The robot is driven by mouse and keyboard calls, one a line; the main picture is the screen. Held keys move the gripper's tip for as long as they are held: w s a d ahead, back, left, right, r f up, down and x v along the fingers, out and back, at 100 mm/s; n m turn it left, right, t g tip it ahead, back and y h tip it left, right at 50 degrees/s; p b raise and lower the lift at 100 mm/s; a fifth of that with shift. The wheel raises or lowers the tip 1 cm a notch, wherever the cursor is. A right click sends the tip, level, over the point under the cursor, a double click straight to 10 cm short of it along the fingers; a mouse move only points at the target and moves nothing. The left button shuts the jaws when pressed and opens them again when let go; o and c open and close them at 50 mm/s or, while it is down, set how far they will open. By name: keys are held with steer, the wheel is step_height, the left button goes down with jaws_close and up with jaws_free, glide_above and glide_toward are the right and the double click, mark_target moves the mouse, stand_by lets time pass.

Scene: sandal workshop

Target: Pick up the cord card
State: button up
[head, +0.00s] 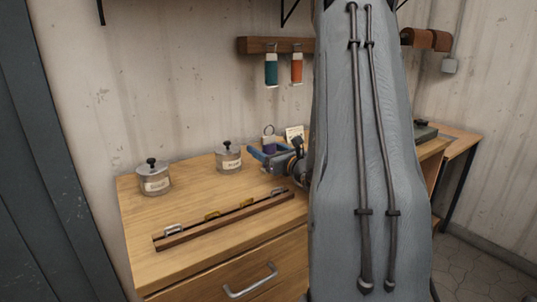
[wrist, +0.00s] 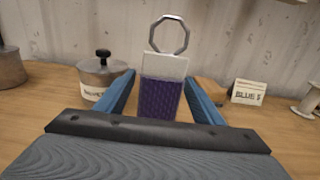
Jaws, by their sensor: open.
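The cord card (wrist: 161,97) stands upright on the bench, a pale card wound with purple cord and topped by a grey ring. In the head view the cord card (head: 269,144) shows just behind my gripper (head: 264,160). In the wrist view my gripper (wrist: 160,80) is open, with one blue finger on each side of the card and visible gaps between. The card's lower end is hidden by the gripper's dark crossbar. I cannot tell how deep the card sits between the fingers.
A labelled lidded pot (wrist: 101,72) stands left of the card, another pot (head: 154,178) farther left. A small "BLUE" sign (wrist: 248,92) and a spool (wrist: 308,101) are to the right. A wooden rail (head: 222,220) with metal clips lies in front. Teal (head: 271,70) and orange (head: 296,68) cards hang above.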

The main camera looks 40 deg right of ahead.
steer(key=shift+w, duration=0.55)
steer(key=c, duration=1.2)
step_height(320, 180, up, 10)
steer(key=shift+b, duration=0.4)
